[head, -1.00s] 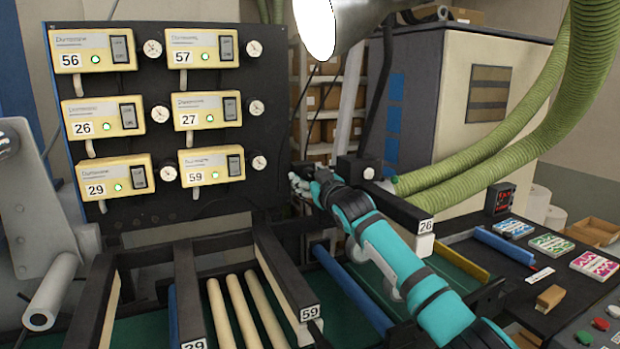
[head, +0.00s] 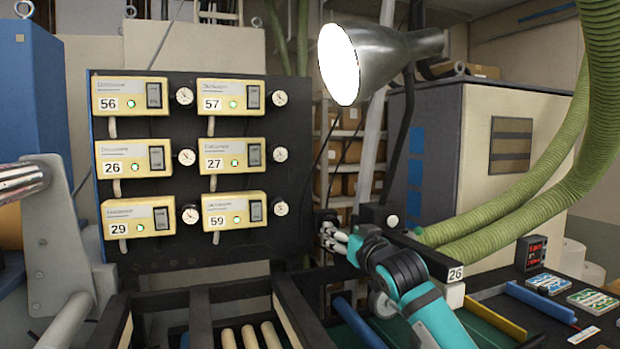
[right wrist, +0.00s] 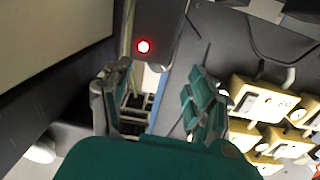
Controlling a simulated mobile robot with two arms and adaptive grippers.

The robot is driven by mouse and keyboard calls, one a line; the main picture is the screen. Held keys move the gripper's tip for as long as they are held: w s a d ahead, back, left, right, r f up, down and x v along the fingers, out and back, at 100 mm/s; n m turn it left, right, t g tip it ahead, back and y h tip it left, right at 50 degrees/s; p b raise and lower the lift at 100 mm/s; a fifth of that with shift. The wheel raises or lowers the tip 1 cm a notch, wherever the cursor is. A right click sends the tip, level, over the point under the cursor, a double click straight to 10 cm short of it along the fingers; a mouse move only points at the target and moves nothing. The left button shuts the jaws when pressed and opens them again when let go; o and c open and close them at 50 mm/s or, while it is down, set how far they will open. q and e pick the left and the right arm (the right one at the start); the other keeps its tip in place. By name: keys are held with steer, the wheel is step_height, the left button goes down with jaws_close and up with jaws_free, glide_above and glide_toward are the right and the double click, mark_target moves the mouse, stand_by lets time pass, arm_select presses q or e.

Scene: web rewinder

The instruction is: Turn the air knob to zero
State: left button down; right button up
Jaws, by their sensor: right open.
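A small dark knob (head: 372,213) stands on top of the dark beam labelled 26, with a small white round part beside it. I cannot tell for sure that it is the air knob, nor read its setting. My right gripper (head: 334,236) is open, just left of and below this knob in the head view, in front of the shelving and apart from the gauge panel. In the right wrist view its two green-and-grey fingers (right wrist: 160,100) are spread, with nothing visible held between them. My left gripper is in neither current view.
A black panel (head: 170,250) carries several numbered yellow boxes with green lights and round gauges. A metal lamp (head: 385,60) hangs above the right arm. Green hoses (head: 520,205) run at the right. A red light (right wrist: 143,46) glows on a dark part in the right wrist view.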

steer(key=b+v, duration=0.5)
steer(key=v, duration=0.5)
step_height(320, 180, up, 11)
steer(key=s+a+n+t, duration=0.1)
steer(key=s+n+t, duration=0.1)
steer(key=n+t, duration=0.35)
steer(key=s+a+r+n+g+y, duration=0.2)
steer(key=s+a+r+n+y, duration=0.1)
steer(key=n+y, duration=0.4)
steer(key=s+a+r+n+g+y, duration=0.2)
steer(key=a+n+y, duration=0.4)
steer(key=n, duration=0.5)
steer(key=shift+s+a+r+y, duration=0.4)
steer(key=shift+s+r, duration=0.4)
steer(key=shift+s, duration=0.5)
steer(key=shift+n, duration=0.35)
